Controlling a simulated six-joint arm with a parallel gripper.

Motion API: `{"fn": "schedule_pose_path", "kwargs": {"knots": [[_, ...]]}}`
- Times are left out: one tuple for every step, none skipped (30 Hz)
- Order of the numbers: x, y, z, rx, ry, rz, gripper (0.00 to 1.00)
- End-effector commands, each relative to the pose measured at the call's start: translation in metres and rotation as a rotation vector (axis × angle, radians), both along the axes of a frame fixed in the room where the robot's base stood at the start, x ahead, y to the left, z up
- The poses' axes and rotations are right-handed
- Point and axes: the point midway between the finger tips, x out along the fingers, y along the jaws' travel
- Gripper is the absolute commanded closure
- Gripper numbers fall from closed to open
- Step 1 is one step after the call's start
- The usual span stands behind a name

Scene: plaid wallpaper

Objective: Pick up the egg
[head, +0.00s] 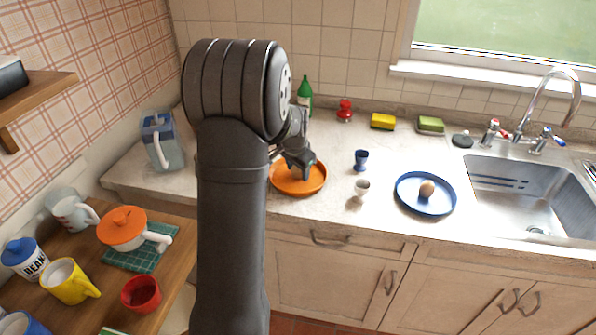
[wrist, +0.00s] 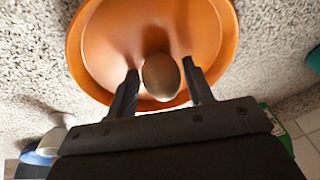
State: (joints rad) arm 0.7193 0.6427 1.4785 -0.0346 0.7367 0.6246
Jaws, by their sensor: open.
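A brown egg (wrist: 161,77) shows in the wrist view, over the orange plate (wrist: 85,45). My gripper (wrist: 160,70) is open, with one finger on each side of this egg. I cannot tell whether the fingers touch it. In the head view my gripper (head: 304,168) is low over the orange plate (head: 287,189) on the counter, and the egg there is hidden behind it. A second brown egg (head: 427,188) lies on a blue plate (head: 407,201) further right, away from my gripper.
A blue egg cup (head: 361,160) and a white egg cup (head: 361,187) stand between the plates. A green bottle (head: 304,92) stands behind the orange plate. A blue-and-grey jug (head: 163,142) stands left. The sink (head: 530,190) is at the right.

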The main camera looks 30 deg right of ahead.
Motion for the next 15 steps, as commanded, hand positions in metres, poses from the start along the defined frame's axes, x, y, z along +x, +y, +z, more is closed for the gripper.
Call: {"fn": "schedule_pose_path", "kwargs": {"knots": [[0.0,-0.0001,0.0002,0.0,0.0,0.0,0.53],[-0.0001,-0.0001,0.0002,0.0,0.0,0.0,0.53],[-0.0001,0.0,0.0002,0.0,0.0,0.0,0.61],[-0.0002,0.0,0.0003,0.0,0.0,0.0,0.67],[-0.0002,0.0,0.0003,0.0,0.0,0.0,0.71],[-0.0002,0.0,0.0003,0.0,0.0,0.0,0.71],[-0.0002,0.0,0.0003,0.0,0.0,0.0,0.72],[-0.0002,0.0,0.0003,0.0,0.0,0.0,0.72],[-0.0002,0.0001,0.0004,0.0,0.0,0.0,0.72],[-0.0002,0.0001,0.0004,0.0,0.0,0.0,0.72],[-0.0002,0.0001,0.0004,0.0,0.0,0.0,0.72],[-0.0002,0.0001,0.0003,0.0,0.0,0.0,0.72],[-0.0002,0.0001,0.0003,0.0,0.0,0.0,0.72],[-0.0002,0.0001,0.0003,0.0,0.0,0.0,0.72],[-0.0002,0.0001,0.0007,0.0,0.0,0.0,0.72]]}}
